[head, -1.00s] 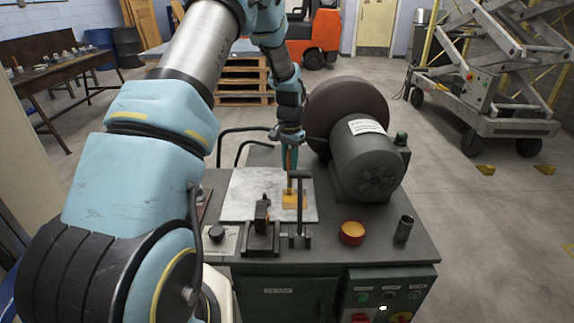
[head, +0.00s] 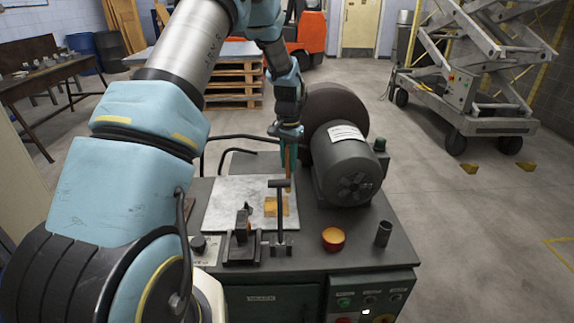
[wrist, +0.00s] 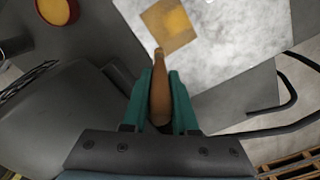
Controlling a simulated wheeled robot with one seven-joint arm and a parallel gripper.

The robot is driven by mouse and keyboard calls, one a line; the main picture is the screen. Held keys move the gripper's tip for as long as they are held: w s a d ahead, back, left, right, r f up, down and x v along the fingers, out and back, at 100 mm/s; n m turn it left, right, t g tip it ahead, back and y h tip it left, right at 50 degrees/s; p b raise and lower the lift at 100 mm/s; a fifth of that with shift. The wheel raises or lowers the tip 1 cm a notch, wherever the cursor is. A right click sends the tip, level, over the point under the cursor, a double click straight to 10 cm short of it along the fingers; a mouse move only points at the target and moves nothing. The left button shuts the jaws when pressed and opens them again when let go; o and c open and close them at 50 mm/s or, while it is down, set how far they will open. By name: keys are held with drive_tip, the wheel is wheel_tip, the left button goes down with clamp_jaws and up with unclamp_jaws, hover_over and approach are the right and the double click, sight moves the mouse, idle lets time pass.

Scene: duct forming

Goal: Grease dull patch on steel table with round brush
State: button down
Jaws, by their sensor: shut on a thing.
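The steel table top (head: 232,203) is a pale grey sheet on the dark machine bench. My gripper (head: 287,141) is above the far right part of the sheet, behind the patch. Its green fingers (wrist: 160,95) are shut on the brown handle of the brush (wrist: 160,88). The brush points toward the patch's near edge in the wrist view; its bristles and any contact are not clear. An orange-red pot (head: 333,238) stands right of the sheet.
A grinder-like motor (head: 347,165) stands close to the right of my gripper. A black clamp (head: 242,238) and a T-shaped post (head: 281,215) stand at the sheet's front. A dark cup (head: 383,233) stands right of the pot. Bare bench lies between sheet and pot.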

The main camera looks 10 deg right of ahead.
sight(288, 150)
drive_tip(key=shift+r+p, duration=1)
drive_tip(key=shift+r, duration=1)
